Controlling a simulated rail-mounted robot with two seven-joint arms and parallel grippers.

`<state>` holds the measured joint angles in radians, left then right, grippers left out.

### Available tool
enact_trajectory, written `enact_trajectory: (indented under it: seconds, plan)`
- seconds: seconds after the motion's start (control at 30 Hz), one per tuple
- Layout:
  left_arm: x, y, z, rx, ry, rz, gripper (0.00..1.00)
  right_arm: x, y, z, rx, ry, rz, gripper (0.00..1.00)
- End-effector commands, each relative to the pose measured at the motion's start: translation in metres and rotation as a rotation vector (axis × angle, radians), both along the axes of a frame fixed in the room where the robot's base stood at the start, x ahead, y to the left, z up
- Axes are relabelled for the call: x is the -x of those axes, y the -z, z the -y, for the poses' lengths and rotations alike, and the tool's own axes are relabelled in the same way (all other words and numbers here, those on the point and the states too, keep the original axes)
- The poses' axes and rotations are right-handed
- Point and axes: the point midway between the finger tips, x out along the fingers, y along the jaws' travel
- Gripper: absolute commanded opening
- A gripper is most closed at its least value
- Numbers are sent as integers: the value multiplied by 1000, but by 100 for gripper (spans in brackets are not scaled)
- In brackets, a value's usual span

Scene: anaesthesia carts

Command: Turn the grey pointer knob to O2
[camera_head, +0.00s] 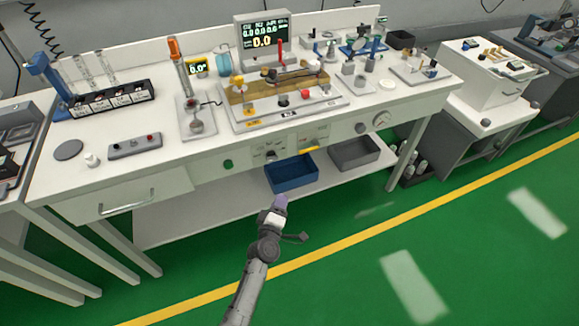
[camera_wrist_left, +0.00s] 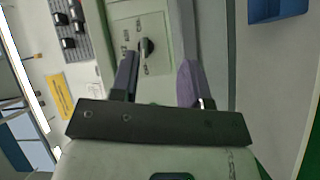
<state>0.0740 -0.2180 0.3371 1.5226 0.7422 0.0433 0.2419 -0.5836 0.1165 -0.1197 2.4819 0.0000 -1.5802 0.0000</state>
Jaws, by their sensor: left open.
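The grey pointer knob (camera_wrist_left: 147,46) sits on a pale labelled plate (camera_wrist_left: 138,25) on the front panel of the workbench. The labels around it are too small to read, so I cannot tell which one it points to. In the head view the knob (camera_head: 270,154) is a small dark spot under the bench top. My left gripper (camera_head: 280,204) is in front of the bench, below and apart from the knob. In the left wrist view its two purple fingers (camera_wrist_left: 158,72) are open with nothing between them, and the knob shows beyond them. My right gripper is not in view.
A blue bin (camera_head: 291,174) and a grey bin (camera_head: 353,153) stand on the lower shelf. The bench top holds much equipment. The green floor in front is clear.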

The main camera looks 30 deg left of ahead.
Motion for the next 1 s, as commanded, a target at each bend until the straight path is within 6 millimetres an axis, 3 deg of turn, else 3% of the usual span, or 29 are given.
enact_trajectory:
  seconds: [0.13,0.37,1.0]
  plan:
    - [9,-15,-20,24,-132,106,42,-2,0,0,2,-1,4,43]
    - [11,-23,-33,45,-203,175,42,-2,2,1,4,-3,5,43]
    - [-78,-33,-87,49,-200,177,42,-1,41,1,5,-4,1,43]
